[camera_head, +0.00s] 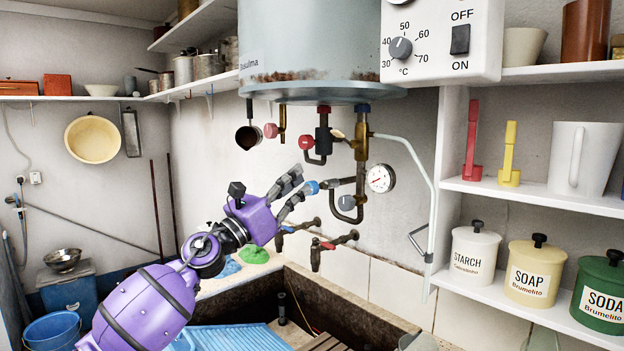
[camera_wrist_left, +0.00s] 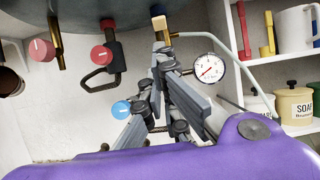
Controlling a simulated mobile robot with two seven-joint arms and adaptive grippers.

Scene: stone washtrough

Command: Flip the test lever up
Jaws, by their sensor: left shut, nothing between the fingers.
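A small pale lever-like piece (camera_head: 337,133) sticks out left of the brass safety valve (camera_head: 361,140) under the boiler; I take it for the test lever, but it is too small to tell its exact position. My left gripper (camera_head: 301,179) is shut and empty, below and left of the valve, apart from the lever in the head view. In the left wrist view the shut fingers (camera_wrist_left: 163,58) cover much of the valve, and I cannot make out the lever there. A blue knob (camera_head: 312,187) shows just behind the fingertips. My right gripper is not in view.
The pressure gauge (camera_head: 380,178) and a pale pipe (camera_head: 420,165) are right of the valve. Red knobs (camera_head: 306,142) hang left of it. Two taps (camera_head: 330,244) project below the gripper. Shelves with jars (camera_head: 475,255) stand at right.

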